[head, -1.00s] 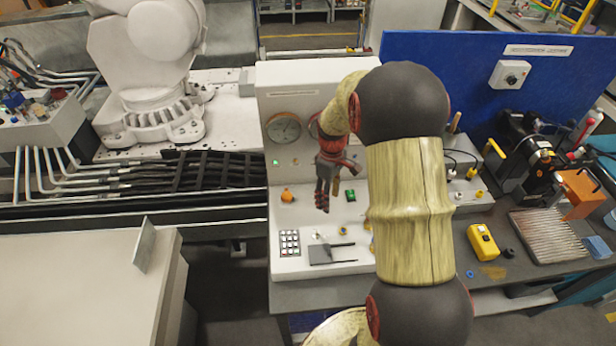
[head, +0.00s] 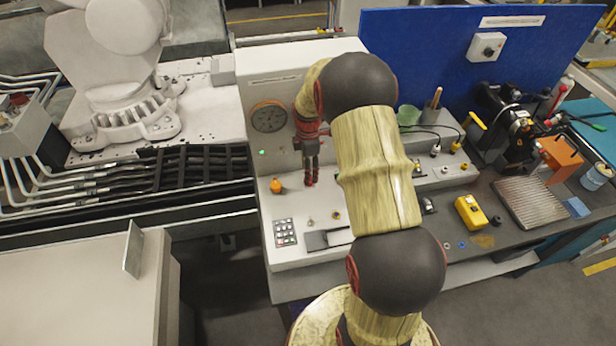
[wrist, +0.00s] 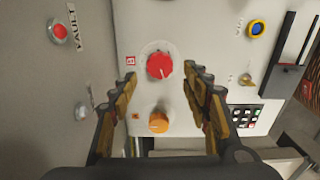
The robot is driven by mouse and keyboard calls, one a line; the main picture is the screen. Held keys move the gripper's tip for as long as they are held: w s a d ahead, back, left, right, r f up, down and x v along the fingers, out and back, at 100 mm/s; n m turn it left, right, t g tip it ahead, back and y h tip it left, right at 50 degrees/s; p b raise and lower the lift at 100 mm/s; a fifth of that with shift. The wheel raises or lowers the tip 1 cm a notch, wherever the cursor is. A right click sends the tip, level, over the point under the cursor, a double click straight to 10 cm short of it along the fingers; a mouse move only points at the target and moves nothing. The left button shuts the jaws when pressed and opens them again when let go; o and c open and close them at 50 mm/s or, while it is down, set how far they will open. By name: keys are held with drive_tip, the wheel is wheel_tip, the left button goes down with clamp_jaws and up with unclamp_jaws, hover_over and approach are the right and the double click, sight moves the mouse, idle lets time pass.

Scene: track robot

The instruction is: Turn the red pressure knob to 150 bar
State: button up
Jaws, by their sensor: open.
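The red knob (wrist: 160,66), round with a pale pointer mark, sits on the light panel in the wrist view. My gripper (wrist: 162,76) is open, its two fingers on either side of the red knob in the picture, with a gap at each side. I see no contact; the depth between fingertips and knob is hard to judge. In the head view my gripper (head: 310,182) points down over the white console (head: 270,225), and the red knob cannot be made out there. The round dial gauge (head: 268,117) is on the console's upright face; its reading is too small to tell.
An orange knob (wrist: 158,123) is close beside the red one, between my fingers lower in the wrist view. A blue button (wrist: 256,28), a keypad (wrist: 245,115) and a red button (wrist: 60,31) marked "FAULT" are nearby. A yellow box (head: 470,212) lies right on the bench.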

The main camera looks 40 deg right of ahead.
drive_tip(key=shift+f, duration=1.95)
drive_tip(key=shift+c, duration=0.4)
drive_tip(key=c, duration=1.1)
